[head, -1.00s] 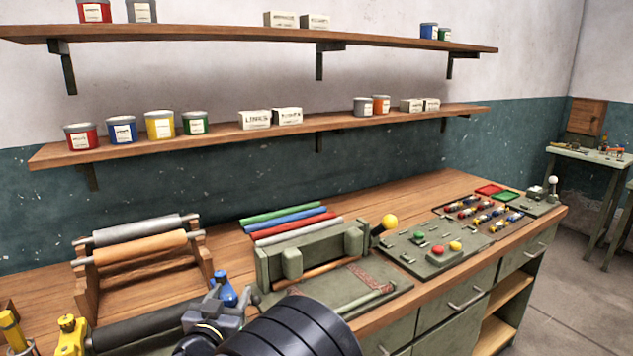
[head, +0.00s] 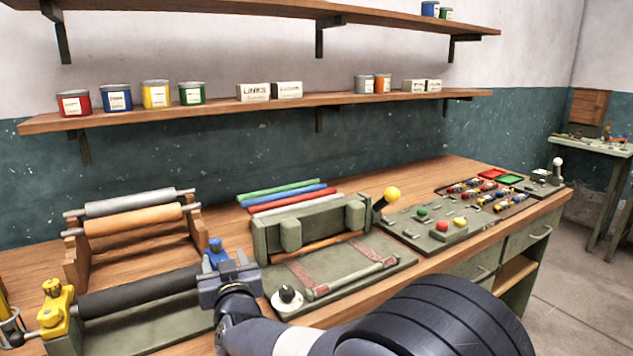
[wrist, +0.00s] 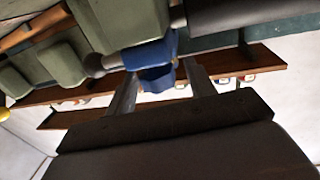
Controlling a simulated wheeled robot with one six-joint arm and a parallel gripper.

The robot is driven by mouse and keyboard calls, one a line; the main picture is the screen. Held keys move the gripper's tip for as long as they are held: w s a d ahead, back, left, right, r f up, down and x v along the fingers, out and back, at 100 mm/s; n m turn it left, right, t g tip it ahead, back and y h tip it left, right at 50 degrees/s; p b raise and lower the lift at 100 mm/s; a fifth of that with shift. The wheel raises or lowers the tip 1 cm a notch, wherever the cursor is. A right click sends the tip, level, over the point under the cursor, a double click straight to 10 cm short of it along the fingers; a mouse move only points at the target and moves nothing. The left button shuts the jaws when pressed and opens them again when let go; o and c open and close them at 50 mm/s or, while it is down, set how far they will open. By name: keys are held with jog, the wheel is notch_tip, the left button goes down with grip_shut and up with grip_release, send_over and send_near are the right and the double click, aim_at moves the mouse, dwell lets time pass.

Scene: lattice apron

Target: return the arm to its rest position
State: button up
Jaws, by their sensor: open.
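My gripper (head: 222,272) is at the right end of a dark roller, at the blue end piece (head: 215,250). My arm comes in from the bottom right and hides part of the bench front. In the wrist view, the two grey fingers of my gripper (wrist: 160,88) stand apart, with the blue end piece (wrist: 152,56) seen between or just beyond them. I cannot tell whether they touch it. No other thing shows between the fingers.
The dark roller (head: 140,292) runs left to a yellow end piece (head: 55,308). A wooden rack with rolls (head: 135,220) stands behind. A green press (head: 310,228), a white-and-black knob (head: 287,299) and a button panel (head: 436,228) lie to the right. Shelves (head: 270,103) hang above.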

jog(key=shift+n+g+y, duration=0.7)
jog(key=shift+n+y, duration=0.2)
jog(key=shift+y, duration=0.4)
jog(key=shift+r+n+g+y+p, duration=0.15)
jog(key=shift+n+g+y+p, duration=0.45)
jog(key=shift+p, duration=0.3)
jog(key=n+g+y+p, duration=0.3)
jog(key=p, duration=0.3)
jog(key=shift+r+y+p, duration=0.1)
jog(key=shift+y+p, duration=0.2)
jog(key=shift+p, duration=0.05)
jog(key=shift+d+f+n+g+y+p, duration=0.1)
jog(key=shift+f+n+g+y+p, duration=0.1)
jog(key=shift+n+g+y+p, duration=0.7)
